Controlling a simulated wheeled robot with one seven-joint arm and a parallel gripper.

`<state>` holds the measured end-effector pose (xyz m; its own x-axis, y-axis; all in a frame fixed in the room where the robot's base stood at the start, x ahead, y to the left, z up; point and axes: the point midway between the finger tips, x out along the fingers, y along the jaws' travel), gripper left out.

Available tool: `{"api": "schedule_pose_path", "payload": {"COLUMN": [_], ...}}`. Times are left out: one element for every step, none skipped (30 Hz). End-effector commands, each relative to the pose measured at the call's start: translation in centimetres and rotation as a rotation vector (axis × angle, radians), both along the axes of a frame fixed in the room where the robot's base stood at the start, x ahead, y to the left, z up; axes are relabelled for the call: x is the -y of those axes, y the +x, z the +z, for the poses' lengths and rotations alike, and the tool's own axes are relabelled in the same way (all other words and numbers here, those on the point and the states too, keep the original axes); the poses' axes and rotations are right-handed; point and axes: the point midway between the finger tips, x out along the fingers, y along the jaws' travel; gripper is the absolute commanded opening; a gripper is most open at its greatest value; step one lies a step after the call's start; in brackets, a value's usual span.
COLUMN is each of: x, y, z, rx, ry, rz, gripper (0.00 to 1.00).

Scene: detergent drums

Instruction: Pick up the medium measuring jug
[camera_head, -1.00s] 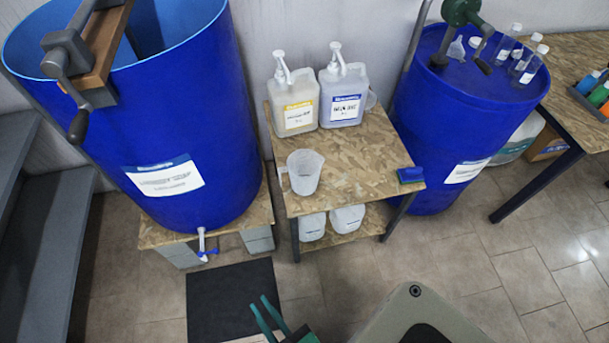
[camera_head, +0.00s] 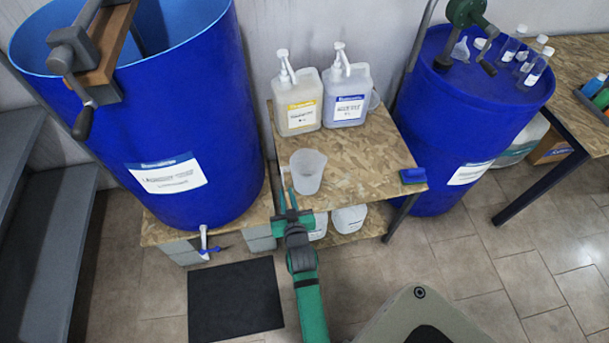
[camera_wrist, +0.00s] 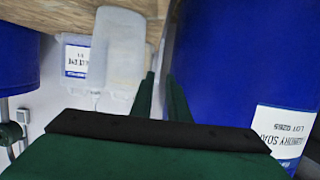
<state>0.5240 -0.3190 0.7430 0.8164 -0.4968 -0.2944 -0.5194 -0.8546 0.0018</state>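A translucent, empty-looking measuring jug (camera_head: 307,172) stands upright near the front left of the small chipboard table. My gripper (camera_head: 287,200) is at the table's front left corner, just left of and in front of the jug, near its handle side. In the wrist view, the picture is upside down; the jug (camera_wrist: 118,48) shows left of my gripper's fingers (camera_wrist: 160,88). The fingers are apart with an empty gap between them. I cannot tell whether a finger touches the jug.
Two pump bottles (camera_head: 298,101) (camera_head: 345,95) stand behind the jug on the table (camera_head: 365,165). A large blue drum (camera_head: 190,110) rises close on the left, another (camera_head: 465,100) on the right. A blue sponge-like block (camera_head: 413,176) lies at the table's right edge.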

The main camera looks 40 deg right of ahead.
Motion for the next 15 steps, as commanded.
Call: {"api": "schedule_pose_path", "payload": {"x": [0.4, 0.6, 0.9, 1.1, 1.3, 1.6, 1.8, 2.0, 2.3, 2.5, 2.7, 2.8, 2.9, 3.0, 3.1], "y": [0.4, 0.6, 1.0, 1.4, 1.7, 2.2, 2.6, 2.9, 3.4, 3.6, 3.9, 4.2, 4.4, 4.5, 4.6], "z": [0.0, -0.1, -0.2, -0.3, -0.5, -0.6, -0.8, -0.9, -1.1, -1.2, -1.3, -1.4, -1.5, -1.5, -1.6], "rx": [0.001, 0.000, 0.001, 0.002, 0.001, 0.002, 0.001, 0.000, 0.001, 0.000, 0.001, 0.001, 0.000, 0.000, 0.000], "ry": [0.001, 0.002, 0.002, 0.003, 0.004, 0.003, 0.003, 0.004, 0.004, 0.004, 0.004, 0.003, 0.002, 0.002, 0.002], "rz": [-0.003, -0.005, -0.005, -0.005, -0.005, -0.005, -0.005, -0.005, -0.005, -0.005, -0.005, -0.005, -0.005, -0.005, -0.005], "gripper": [0.15, 0.15, 0.15, 0.15, 0.15, 0.15, 0.15, 0.15, 0.15, 0.15, 0.15, 0.15, 0.15, 0.15, 0.15]}}
